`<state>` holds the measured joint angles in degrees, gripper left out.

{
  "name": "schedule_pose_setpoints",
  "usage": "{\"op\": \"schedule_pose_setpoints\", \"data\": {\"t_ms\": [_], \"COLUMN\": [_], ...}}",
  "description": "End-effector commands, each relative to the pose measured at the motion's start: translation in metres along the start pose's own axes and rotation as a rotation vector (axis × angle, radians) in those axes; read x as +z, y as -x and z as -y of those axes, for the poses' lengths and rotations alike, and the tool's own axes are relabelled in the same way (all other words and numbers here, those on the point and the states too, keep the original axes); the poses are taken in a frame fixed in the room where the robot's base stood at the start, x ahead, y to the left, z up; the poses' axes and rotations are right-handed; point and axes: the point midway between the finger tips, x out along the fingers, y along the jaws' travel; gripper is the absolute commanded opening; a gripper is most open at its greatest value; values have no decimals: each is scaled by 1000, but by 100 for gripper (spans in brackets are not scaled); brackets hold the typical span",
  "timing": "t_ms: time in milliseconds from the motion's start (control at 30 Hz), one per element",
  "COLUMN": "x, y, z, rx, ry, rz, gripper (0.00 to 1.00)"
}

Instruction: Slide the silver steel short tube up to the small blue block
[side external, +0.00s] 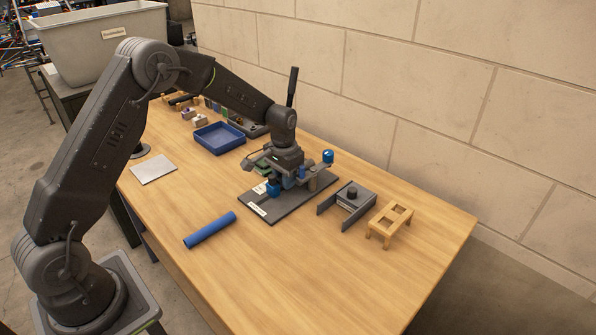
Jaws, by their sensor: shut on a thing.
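My gripper (288,172) reaches down over a dark grey base plate (256,212) on the wooden table. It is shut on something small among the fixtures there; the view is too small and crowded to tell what. Blue block-like parts show at the plate, one a small blue block (273,189) at the left of the gripper. I cannot pick out the silver steel short tube with certainty; the gripper and fixtures hide much of that spot.
A long blue tube (210,229) lies on the open table in front. A grey bracket with a black knob (350,197) and a wooden stand (390,223) are at the right. A blue tray (218,138) and a light plate (153,169) lie to the left. The front right is clear.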

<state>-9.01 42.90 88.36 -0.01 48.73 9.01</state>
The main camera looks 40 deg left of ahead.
Motion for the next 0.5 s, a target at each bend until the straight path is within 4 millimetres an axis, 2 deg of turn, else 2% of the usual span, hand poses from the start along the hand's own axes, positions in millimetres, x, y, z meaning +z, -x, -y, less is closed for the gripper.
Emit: {"op": "schedule_pose_setpoints", "data": {"t_ms": [200,233,500], "x": [3,3,3], "y": [0,0,0], "z": [0,0,0], "rx": [0,0,0], "ry": [1,1,0], "rz": [-1,-1,0], "gripper": [7,27,53]}}
